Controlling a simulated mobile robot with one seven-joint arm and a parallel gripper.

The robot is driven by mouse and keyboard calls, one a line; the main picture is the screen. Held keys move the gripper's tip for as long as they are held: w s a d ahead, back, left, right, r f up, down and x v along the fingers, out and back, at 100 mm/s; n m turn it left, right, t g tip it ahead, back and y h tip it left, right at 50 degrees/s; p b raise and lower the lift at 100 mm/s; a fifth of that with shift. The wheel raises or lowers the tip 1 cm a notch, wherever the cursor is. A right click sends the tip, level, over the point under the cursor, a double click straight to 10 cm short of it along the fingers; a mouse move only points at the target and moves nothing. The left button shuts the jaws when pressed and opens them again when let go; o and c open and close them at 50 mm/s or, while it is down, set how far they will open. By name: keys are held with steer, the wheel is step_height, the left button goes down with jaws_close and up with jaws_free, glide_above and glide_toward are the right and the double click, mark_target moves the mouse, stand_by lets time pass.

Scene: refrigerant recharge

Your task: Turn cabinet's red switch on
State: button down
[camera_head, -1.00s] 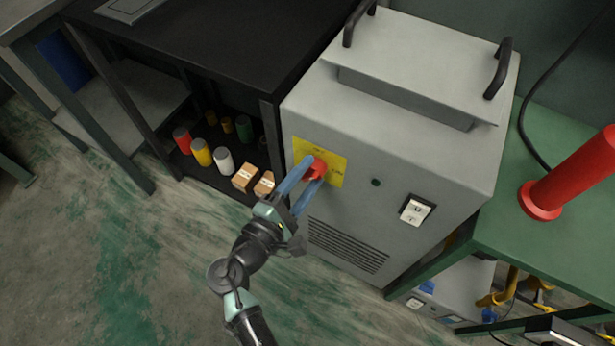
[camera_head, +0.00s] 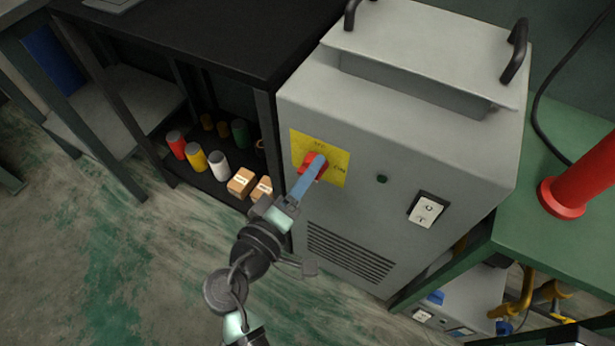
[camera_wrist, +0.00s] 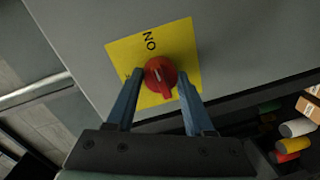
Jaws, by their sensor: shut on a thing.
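The grey cabinet (camera_head: 400,130) stands in the middle of the head view. Its front has a yellow plate (camera_head: 338,166) carrying the red switch (camera_head: 308,160). In the wrist view the red switch (camera_wrist: 161,76) is a round knob with a raised bar and a white mark, on the yellow plate (camera_wrist: 187,37) with "ON" lettered above it. My gripper (camera_head: 314,168) is at the switch. Its two blue fingers (camera_wrist: 159,80) lie one on each side of the knob, shut on it. In the head view the fingers overlap and partly hide the switch.
A dark green knob (camera_head: 382,179) and a white rocker switch (camera_head: 426,211) are right of the plate, with a vent (camera_head: 348,255) below. A black table (camera_head: 200,35) with cans and boxes beneath stands left. A green table (camera_head: 560,240) holds a red cylinder (camera_head: 585,180) right.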

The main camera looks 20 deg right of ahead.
steer(key=shift+m+b, duration=0.35)
steer(key=shift+m, duration=0.25)
steer(key=shift+c, duration=1.4)
jaws_free()
steer(key=p+v, duration=0.2)
steer(key=v, duration=1.1)
steer(key=shift+p, duration=0.3)
steer(key=shift+d, duration=0.1)
